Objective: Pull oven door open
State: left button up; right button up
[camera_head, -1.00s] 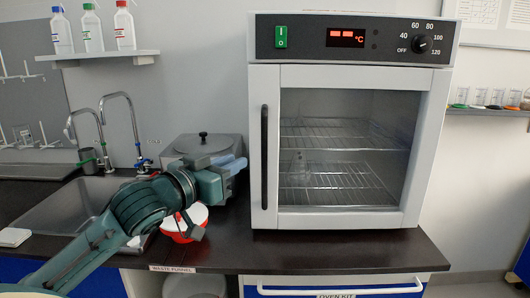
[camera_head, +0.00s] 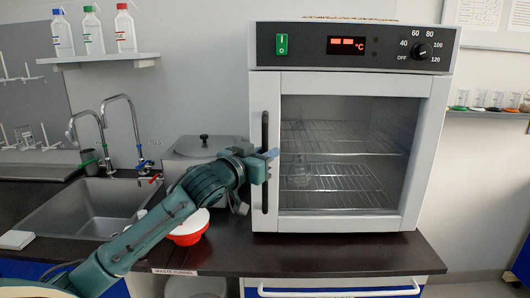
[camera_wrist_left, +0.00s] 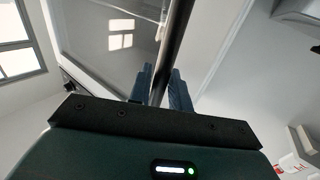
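The oven (camera_head: 345,150) is a white cabinet on the dark counter, and its glass-fronted door (camera_head: 340,76) looks closed. The black vertical handle (camera_head: 265,120) is on the door's left side; its middle is partly covered by my left gripper (camera_head: 270,158). In the left wrist view the handle (camera_wrist_left: 174,40) runs between the two blue fingers of my left gripper (camera_wrist_left: 161,88). The gap around the handle is narrow; whether the fingers press on it I cannot tell. My right gripper is not in view.
A red and white bowl (camera_head: 188,232) and a grey lidded bath (camera_head: 203,148) stand left of the oven, near my arm. A sink (camera_head: 85,205) with taps is further left. Free counter (camera_head: 340,258) lies before the oven.

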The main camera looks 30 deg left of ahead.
pick_arm(q)
jog(key=shift+c, duration=0.6)
grip_shut()
jog(key=shift+d, duration=0.1)
